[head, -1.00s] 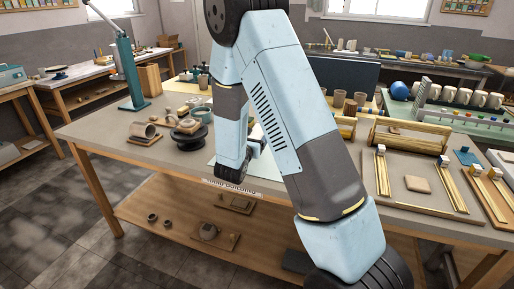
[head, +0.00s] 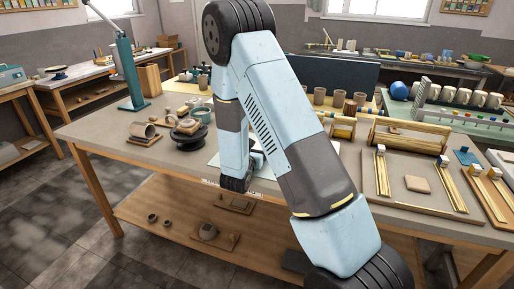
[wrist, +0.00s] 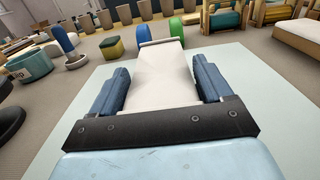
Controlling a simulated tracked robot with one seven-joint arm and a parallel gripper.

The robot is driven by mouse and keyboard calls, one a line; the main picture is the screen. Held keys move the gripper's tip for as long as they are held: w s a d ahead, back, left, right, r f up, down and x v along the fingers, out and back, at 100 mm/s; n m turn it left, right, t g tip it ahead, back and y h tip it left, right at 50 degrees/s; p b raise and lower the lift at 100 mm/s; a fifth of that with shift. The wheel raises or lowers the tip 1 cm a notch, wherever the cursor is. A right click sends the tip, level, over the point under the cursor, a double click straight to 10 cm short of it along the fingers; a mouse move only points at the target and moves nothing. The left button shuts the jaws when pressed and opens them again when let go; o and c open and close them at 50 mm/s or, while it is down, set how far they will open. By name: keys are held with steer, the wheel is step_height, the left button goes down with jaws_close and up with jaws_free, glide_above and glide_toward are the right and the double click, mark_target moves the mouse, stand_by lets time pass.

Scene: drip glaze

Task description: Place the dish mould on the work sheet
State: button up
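The dish mould (wrist: 162,75) appears to be the pale, off-white block between my fingers in the wrist view. It fills the gap and reaches past the fingertips, with a blue-grey strip at its far end. My gripper (wrist: 160,72) has its two blue fingers along the block's sides and looks shut on it. The pale work sheet (wrist: 55,135) spreads below and around the gripper. Whether the mould touches the sheet cannot be told. In the head view my arm hides most of the sheet (head: 213,160) and the gripper.
Beyond the sheet in the wrist view are a blue-handled tool (wrist: 66,45), a yellow-green block (wrist: 112,47) and green and blue round things. A teal tub (wrist: 30,66) stands left. Wooden frames (head: 410,138) and a small slab (head: 417,184) lie right on the table.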

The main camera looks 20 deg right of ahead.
steer(key=o, duration=0.4)
steer(key=shift+c, duration=0.2)
steer(key=v, duration=1.1)
steer(key=shift+s+a, duration=0.2)
steer(key=shift+s, duration=0.15)
steer(key=s+d+r+m+g+h, duration=0.2)
steer(key=s+d+r+m+g, duration=1.2)
steer(key=m, duration=0.3)
steer(key=s+a+r+m+t+y, duration=0.2)
steer(key=s+a+r+m+y, duration=0.1)
steer(key=s+r+m+y, duration=0.3)
steer(key=s+a+r+m+t+y, duration=0.3)
steer(key=s+a+r+m+y, duration=0.1)
steer(key=s+r+m+y, duration=0.1)
steer(key=shift+s+a+r+m+y, duration=0.25)
steer(key=shift+s+r+m+y, duration=0.15)
steer(key=shift+s+r+y, duration=0.65)
steer(key=shift+s+f+h, duration=0.2)
steer(key=shift+f+h, duration=0.05)
steer(key=shift+f, duration=0.05)
